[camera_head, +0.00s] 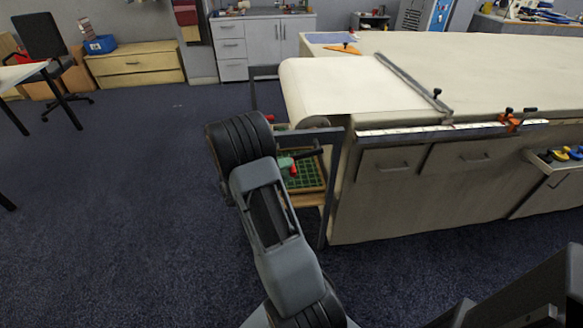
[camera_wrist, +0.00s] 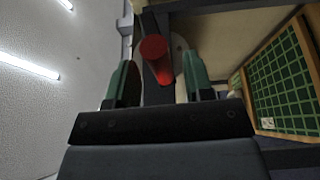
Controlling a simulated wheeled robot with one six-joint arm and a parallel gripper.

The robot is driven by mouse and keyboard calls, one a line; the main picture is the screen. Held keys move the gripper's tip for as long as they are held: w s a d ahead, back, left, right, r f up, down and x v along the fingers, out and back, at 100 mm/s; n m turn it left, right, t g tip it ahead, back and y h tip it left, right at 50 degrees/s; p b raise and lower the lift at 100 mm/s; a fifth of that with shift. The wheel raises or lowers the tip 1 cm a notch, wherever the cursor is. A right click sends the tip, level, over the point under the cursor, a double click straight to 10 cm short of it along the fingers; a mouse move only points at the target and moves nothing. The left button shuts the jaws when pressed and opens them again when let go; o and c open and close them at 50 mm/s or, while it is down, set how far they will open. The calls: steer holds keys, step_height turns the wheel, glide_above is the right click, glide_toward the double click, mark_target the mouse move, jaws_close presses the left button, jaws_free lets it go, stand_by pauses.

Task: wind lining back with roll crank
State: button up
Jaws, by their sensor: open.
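The red crank grip (camera_wrist: 155,52) stands end-on between the two green fingers of my gripper (camera_wrist: 158,82) in the wrist view. The fingers are open, with a visible space on either side of the grip. A dark bar (camera_wrist: 152,22) runs behind the grip. The pale lining (camera_head: 335,88) lies over the table's left end and curves down at its edge. In the head view my arm hides most of my gripper and the crank; small red and green parts show beside the arm, and I cannot tell them apart clearly.
A dark frame post (camera_head: 326,195) stands at the table's near left corner. A green gridded board (camera_head: 312,178) lies low inside the frame; it also shows in the wrist view (camera_wrist: 284,85). A metal bar (camera_head: 405,76) crosses the cloth.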

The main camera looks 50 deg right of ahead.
steer(key=shift+x, duration=1)
jaws_close()
